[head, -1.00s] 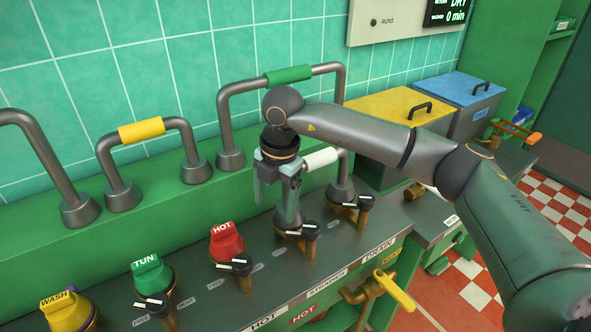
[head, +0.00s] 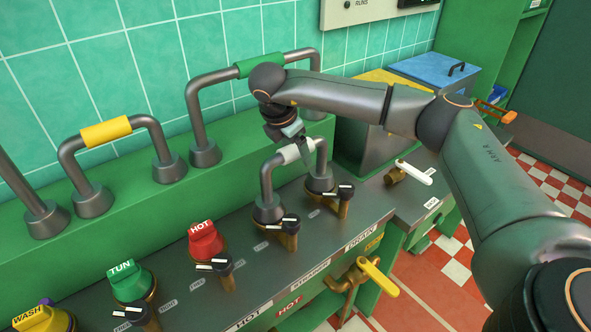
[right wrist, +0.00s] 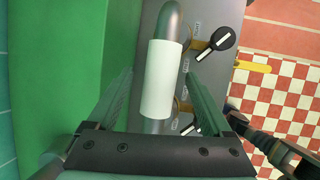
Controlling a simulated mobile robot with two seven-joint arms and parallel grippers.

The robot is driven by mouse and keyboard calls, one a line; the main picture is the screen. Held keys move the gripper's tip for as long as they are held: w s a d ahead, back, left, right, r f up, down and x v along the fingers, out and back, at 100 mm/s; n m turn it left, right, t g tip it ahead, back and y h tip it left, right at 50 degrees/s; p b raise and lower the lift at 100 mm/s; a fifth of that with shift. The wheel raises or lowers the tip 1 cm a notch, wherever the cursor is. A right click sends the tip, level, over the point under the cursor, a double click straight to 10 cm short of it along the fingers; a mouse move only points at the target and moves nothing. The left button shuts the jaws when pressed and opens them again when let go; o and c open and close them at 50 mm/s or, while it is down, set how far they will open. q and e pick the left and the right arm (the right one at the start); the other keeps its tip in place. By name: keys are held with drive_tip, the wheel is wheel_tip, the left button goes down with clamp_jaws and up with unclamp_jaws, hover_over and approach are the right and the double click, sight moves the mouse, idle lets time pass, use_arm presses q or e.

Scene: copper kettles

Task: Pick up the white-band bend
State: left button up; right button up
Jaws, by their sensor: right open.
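The white-band bend (head: 267,182) is a grey bent pipe with a white sleeve (head: 299,151) on its top bar. Both its feet stand on the grey counter. My right gripper (head: 302,154) is open at the sleeve, pointing down, with one finger in front of it in the head view. In the right wrist view the white sleeve (right wrist: 162,80) lies between the two spread fingers (right wrist: 159,78). I see no grip on it, and how deep the fingers reach is hard to tell. My left gripper is out of view.
A green-band bend (head: 258,65) and a yellow-band bend (head: 106,132) stand on the green ledge behind. Black-handled valves (head: 289,226) and red HOT (head: 206,242) and green TUN (head: 127,280) knobs line the counter. Yellow-lidded and blue-lidded bins (head: 436,70) stand at back right.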

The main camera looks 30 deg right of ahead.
drive_tip(key=x, duration=0.4)
drive_tip(key=shift+d+f+p, duration=0.1)
drive_tip(key=shift+f+p, duration=0.05)
drive_tip(key=shift+p, duration=0.2)
drive_tip(key=shift+c, duration=0.2)
clamp_jaws()
drive_tip(key=shift+w, duration=0.1)
